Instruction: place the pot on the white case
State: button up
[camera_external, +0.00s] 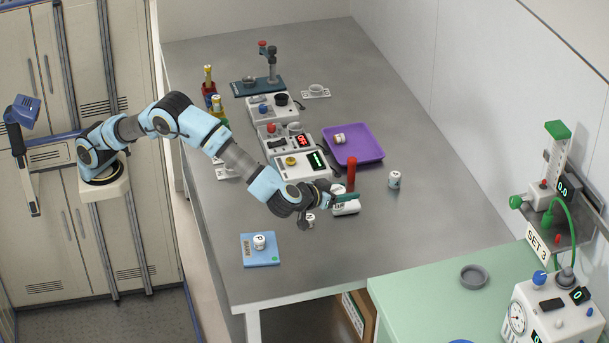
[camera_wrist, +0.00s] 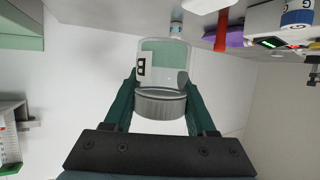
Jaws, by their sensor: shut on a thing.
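My gripper (camera_external: 343,197) is above the grey table, in front of the white devices. Its green fingers are shut on the sides of the pot, a clear jar (camera_wrist: 165,52) with a grey metal band or lid and a label reading B. In the external view the pot (camera_external: 346,208) looks whitish and is partly hidden by the fingers. Several white cases stand behind: one with a yellow knob and green display (camera_external: 303,166), one with a red display (camera_external: 275,143), one with a blue knob (camera_external: 264,112). I cannot tell which is the task's white case.
A red upright cylinder (camera_external: 351,171) is close behind the gripper. A purple tray (camera_external: 368,151) holds a small jar. White jars stand at right (camera_external: 394,180) and on a blue pad (camera_external: 269,258). The front right table area is clear.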

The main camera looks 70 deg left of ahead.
jog(key=w+a+r+n+y+p, duration=0.1)
jog(key=w+a, duration=0.2)
jog(key=a, duration=0.3)
jog(key=w+a+r, duration=0.1)
jog(key=w+a, duration=0.2)
jog(key=a, duration=0.2)
jog(key=shift+g, duration=0.3)
jog(key=f, duration=0.2)
jog(key=f+p, duration=0.2)
jog(key=f, duration=0.1)
jog(key=shift+w+a+f, duration=0.3)
jog(key=shift+a+f, duration=0.05)
notch_tip(320, 180, down, 4)
jog(key=shift+f+p, duration=0.1)
jog(key=shift+p, duration=0.75)
jog(key=shift+f, duration=0.2)
jog(key=shift+f+b, duration=0.2)
jog(key=shift+b, duration=0.25)
jog(key=o, duration=1.4)
jog(key=shift+r, duration=0.1)
jog(key=shift+c, duration=0.2)
